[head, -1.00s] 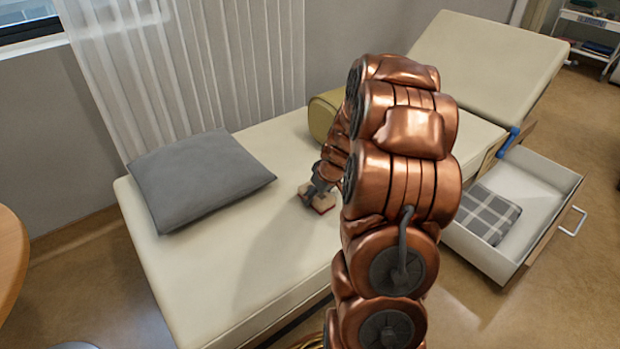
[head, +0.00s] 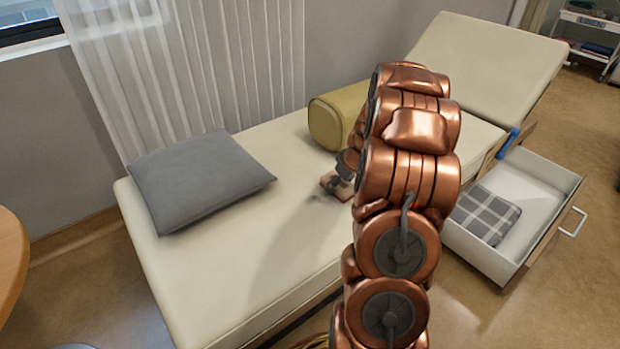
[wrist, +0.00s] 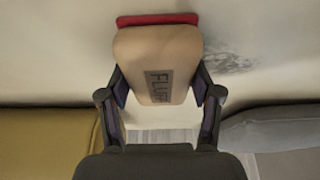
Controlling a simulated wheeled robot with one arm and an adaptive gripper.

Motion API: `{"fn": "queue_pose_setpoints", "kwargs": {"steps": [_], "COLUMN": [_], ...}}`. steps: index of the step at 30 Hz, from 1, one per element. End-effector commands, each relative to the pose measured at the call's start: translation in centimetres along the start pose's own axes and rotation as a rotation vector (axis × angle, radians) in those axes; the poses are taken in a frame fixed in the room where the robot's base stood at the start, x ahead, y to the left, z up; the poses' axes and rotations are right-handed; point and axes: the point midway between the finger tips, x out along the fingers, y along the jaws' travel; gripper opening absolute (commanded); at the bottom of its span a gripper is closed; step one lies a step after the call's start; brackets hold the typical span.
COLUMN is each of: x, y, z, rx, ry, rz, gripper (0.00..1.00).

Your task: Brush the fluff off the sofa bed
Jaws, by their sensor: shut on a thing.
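The sofa bed (head: 285,240) is cream, with a flat seat and a raised backrest at the far right. My gripper (head: 345,172) is low over the middle of the seat, partly hidden by my arm. It is shut on a wooden brush (head: 335,187). In the wrist view the brush (wrist: 152,50) has a lettered label, partly readable as "FLUF", and a red strip at its far end. A patch of dark grey fluff (wrist: 230,63) lies on the seat to the right of the brush. It shows faintly in the head view (head: 316,197), left of the brush.
A grey pillow (head: 200,180) lies on the seat at left. A yellow bolster (head: 328,122) lies at the back, close behind my gripper. An open drawer (head: 535,172) holding a checked cloth (head: 486,214) juts out at right. A round wooden table edge (head: 10,260) is at far left.

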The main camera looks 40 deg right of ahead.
Motion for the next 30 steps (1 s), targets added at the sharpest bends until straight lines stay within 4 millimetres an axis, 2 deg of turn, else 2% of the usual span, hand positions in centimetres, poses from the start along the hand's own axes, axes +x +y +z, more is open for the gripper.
{"fn": "queue_pose_setpoints", "kwargs": {"steps": [2,30], "x": [-0.1,-0.1], "y": [0.5,-7.1], "z": [0.2,0.4], "rx": [0.007,0.012], "ry": [-0.002,-0.003], "rz": [0.002,0.002], "gripper": [0.31,0.31]}}
